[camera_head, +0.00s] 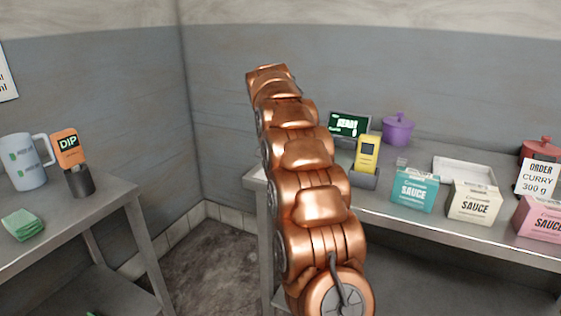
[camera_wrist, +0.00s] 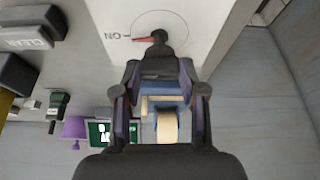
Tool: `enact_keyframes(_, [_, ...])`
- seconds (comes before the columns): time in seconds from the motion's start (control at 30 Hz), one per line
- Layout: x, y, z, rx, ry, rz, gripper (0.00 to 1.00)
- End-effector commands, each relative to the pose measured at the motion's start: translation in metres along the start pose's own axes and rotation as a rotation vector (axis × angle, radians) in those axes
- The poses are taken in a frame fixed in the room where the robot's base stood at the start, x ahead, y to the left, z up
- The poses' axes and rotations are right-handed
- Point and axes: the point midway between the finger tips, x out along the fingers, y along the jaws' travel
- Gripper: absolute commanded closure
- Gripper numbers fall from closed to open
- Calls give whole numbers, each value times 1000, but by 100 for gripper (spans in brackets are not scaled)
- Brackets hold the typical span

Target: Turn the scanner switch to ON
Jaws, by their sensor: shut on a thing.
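The scanner switch (camera_wrist: 158,36) is a small dark knob with a red pointer (camera_wrist: 144,39) on a white panel (camera_wrist: 195,22) in the wrist view. The pointer is turned left, towards the ON mark (camera_wrist: 117,37), which appears upside down. My gripper (camera_wrist: 159,53) is shut on the knob, and its fingers cover part of it. In the head view my copper arm hides the gripper and the switch. A yellow scanner (camera_head: 368,152) stands in a dark holder on the right table.
A green display (camera_head: 349,125) and purple pot (camera_head: 398,129) stand behind the scanner. Several sauce boxes (camera_head: 414,190) and a white tray (camera_head: 463,170) lie to the right. A mug (camera_head: 26,163) and orange DIP device (camera_head: 69,147) stand on the left table. Bare floor separates the tables.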

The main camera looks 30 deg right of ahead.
Motion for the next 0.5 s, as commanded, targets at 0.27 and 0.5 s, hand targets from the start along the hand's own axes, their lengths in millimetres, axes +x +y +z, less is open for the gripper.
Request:
enact_keyframes(0.27, [0, -1, -1, 73, 3, 30, 93])
enact_keyframes(0.5, [0, -1, -1, 87, 2, 36, 93])
